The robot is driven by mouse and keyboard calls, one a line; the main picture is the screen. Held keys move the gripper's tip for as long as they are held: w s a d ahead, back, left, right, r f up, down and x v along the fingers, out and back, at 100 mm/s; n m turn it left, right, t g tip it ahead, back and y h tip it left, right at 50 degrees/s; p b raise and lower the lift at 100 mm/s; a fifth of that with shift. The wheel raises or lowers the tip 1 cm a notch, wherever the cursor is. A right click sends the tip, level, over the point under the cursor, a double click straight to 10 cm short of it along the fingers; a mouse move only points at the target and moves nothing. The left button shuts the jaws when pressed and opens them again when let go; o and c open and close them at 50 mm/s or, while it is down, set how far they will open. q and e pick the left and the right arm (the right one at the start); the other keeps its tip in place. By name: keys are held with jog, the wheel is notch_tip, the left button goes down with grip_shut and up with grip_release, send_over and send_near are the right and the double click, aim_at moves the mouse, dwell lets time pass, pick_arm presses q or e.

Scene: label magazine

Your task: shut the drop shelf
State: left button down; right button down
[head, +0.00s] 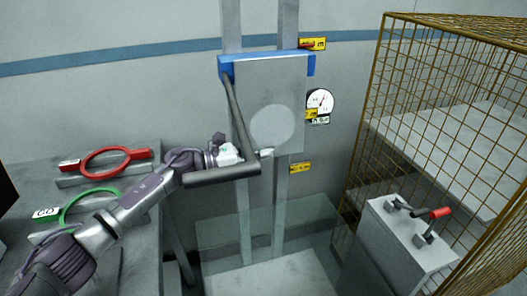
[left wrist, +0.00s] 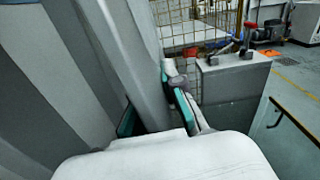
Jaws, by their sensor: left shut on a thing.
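A flat grey panel (head: 282,90) with a pale disc stands upright below a blue bracket (head: 260,64) on two wall posts. It may be the drop shelf; I cannot tell for sure. A dark grey bent bar (head: 240,118) runs down from the bracket's left end, then turns left toward me. My left gripper (head: 262,154) is at the bar's bend, near the panel's lower edge. In the left wrist view its teal-padded fingers (left wrist: 156,115) close around a grey bar (left wrist: 143,70). The bar partly hides the gripper in the head view. My right gripper is out of view.
A yellow mesh cage (head: 445,110) stands at the right. A grey box with a red-handled lever (head: 440,212) is in front of it. A clear pane (head: 225,240) is below the panel. A bench with red (head: 115,150) and green (head: 88,190) rings is at the left.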

pick_arm(q)
jog(key=s+d+r+n+p, duration=0.2)
jog(key=s+n+p, duration=0.1)
jog(key=s+p, duration=0.3)
jog(key=s+d+r+n+p, duration=0.3)
jog(key=s+n+p, duration=0.1)
jog(key=s+p, duration=0.2)
jog(key=shift+r+p, duration=0.25)
jog(key=shift+p, duration=0.25)
jog(key=c, duration=1.3)
grip_release()
jog(key=v, duration=1.2)
